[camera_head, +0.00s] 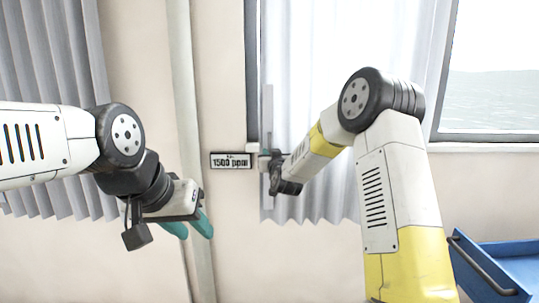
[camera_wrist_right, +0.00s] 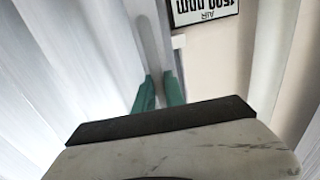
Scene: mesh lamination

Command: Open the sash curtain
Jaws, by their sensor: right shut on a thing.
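A pale pleated sash curtain (camera_head: 310,65) hangs in front of the window in the middle of the head view. A narrow grey upright bar (camera_head: 268,115) runs along its left edge. My right gripper (camera_head: 266,158) is at this bar, low on the curtain's left edge. In the right wrist view the bar (camera_wrist_right: 151,45) runs down between the teal fingers of the right gripper (camera_wrist_right: 159,92), which are shut on it. My left gripper (camera_head: 189,227) is in front of the wall, left of the curtain, with its teal fingers apart and empty.
A "1500 ppm" sign (camera_head: 230,160) is on the wall just left of my right gripper. A vertical pipe (camera_head: 181,80) runs down the wall. Another grey curtain (camera_head: 50,60) hangs at the left. A blue cart (camera_head: 510,262) stands at the lower right.

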